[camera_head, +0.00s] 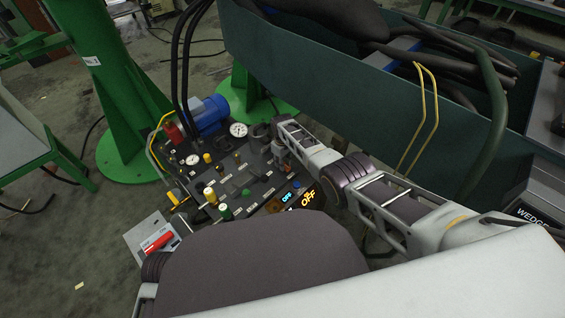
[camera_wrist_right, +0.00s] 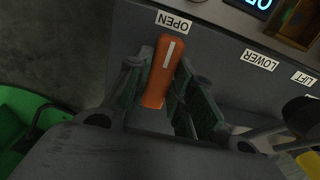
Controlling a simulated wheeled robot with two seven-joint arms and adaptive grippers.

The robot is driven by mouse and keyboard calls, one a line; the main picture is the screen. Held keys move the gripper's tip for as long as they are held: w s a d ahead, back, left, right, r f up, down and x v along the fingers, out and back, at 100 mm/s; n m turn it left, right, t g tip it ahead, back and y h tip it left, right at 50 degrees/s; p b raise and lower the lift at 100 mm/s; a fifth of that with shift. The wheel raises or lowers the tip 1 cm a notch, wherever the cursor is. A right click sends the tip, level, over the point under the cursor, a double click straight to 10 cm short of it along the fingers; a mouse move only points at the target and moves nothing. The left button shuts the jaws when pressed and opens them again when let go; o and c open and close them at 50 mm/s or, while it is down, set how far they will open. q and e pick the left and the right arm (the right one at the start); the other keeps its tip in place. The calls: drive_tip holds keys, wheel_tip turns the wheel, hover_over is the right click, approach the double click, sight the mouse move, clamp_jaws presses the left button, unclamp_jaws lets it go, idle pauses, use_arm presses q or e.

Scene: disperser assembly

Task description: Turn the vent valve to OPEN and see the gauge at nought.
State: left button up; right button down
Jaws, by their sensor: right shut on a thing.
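The vent valve's orange lever (camera_wrist_right: 163,78) with a white stripe shows in the right wrist view. It lies between my right gripper's fingers (camera_wrist_right: 165,85), which are shut on it. Its striped end points up toward the OPEN label (camera_wrist_right: 174,21). In the head view my right gripper (camera_head: 268,133) is at the back right of the control panel (camera_head: 238,183), and the lever is hidden there. A white round gauge (camera_head: 238,129) stands just left of that gripper, and another gauge (camera_head: 193,160) sits farther left. Their needles are too small to read. My left gripper is not in view.
The panel carries several knobs, levers and a lit OFF display (camera_head: 308,198). A blue motor (camera_head: 209,115) and black hoses stand behind it. A green post (camera_head: 125,90) is at the left, and a large dark green trough (camera_head: 300,65) borders my right arm.

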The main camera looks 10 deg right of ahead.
idle(0.3)
drive_tip(key=c, duration=1.2)
unclamp_jaws()
drive_tip(key=shift+c, duration=0.2)
drive_tip(key=shift+r, duration=0.15)
wheel_tip(320, 180, up, 12)
drive_tip(key=shift+f, duration=0.2)
drive_tip(key=shift+s+d, duration=0.1)
drive_tip(key=shift+s, duration=0.05)
idle(0.5)
